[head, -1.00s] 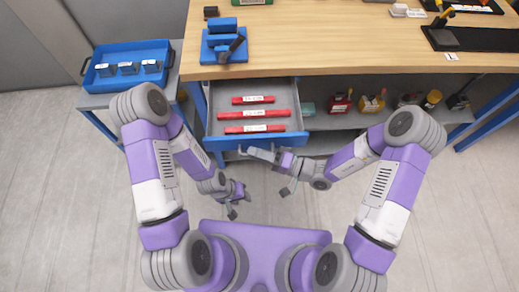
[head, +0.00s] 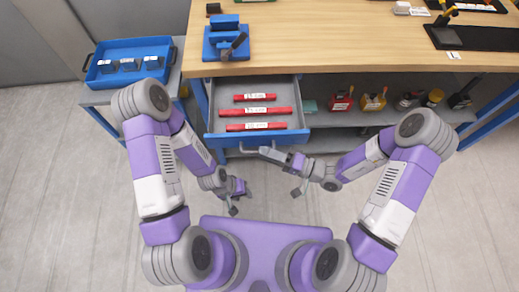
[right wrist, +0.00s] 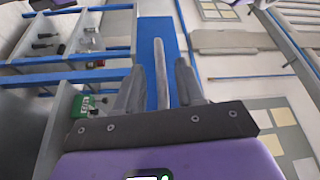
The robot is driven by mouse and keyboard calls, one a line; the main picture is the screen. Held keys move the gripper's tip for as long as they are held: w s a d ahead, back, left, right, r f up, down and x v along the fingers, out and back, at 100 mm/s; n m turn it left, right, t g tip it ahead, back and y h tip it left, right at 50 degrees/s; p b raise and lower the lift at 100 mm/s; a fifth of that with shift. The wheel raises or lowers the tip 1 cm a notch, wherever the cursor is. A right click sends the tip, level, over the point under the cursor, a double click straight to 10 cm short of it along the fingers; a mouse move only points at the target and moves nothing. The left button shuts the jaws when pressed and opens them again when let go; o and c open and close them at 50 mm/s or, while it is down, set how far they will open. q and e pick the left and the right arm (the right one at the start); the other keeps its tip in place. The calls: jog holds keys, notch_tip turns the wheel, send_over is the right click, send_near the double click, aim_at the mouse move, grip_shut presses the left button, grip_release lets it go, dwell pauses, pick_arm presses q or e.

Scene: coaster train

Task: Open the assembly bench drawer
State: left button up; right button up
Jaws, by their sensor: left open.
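The assembly bench drawer (head: 214,140) stands pulled out from under the bench top, its grey tray showing and several red labelled bars (head: 257,111) lying inside. Its grey handle (head: 249,150) runs along the blue front. My right gripper (head: 282,172) is open just in front of the drawer front, by the right part of the handle. In the right wrist view, the grey handle bar (right wrist: 160,60) shows between its spread fingers, with gaps on both sides. My left gripper (head: 238,198) is open and empty, below the drawer over the floor.
The wooden bench top (head: 330,40) carries a blue vise (head: 226,42). Several bottles and containers (head: 373,101) stand on the shelf right of the drawer. The floor before the drawer is clear.

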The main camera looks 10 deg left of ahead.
jog(key=v, duration=0.4)
jog(key=shift+d, duration=0.25)
jog(key=s+d+f+n+g+h+p, duration=0.1)
jog(key=s+d+f+n+g+h, duration=0.15)
jog(key=s+f+g+h, duration=0.85)
jog(key=w+d+f+m+t+h+p, duration=0.2)
jog(key=w+d+f+m+t+h, duration=0.1)
jog(key=t, duration=0.4)
jog(key=shift+w+d+f+m, duration=0.35)
jog(key=shift+d+f+m, duration=0.3)
jog(key=shift+m, duration=0.1)
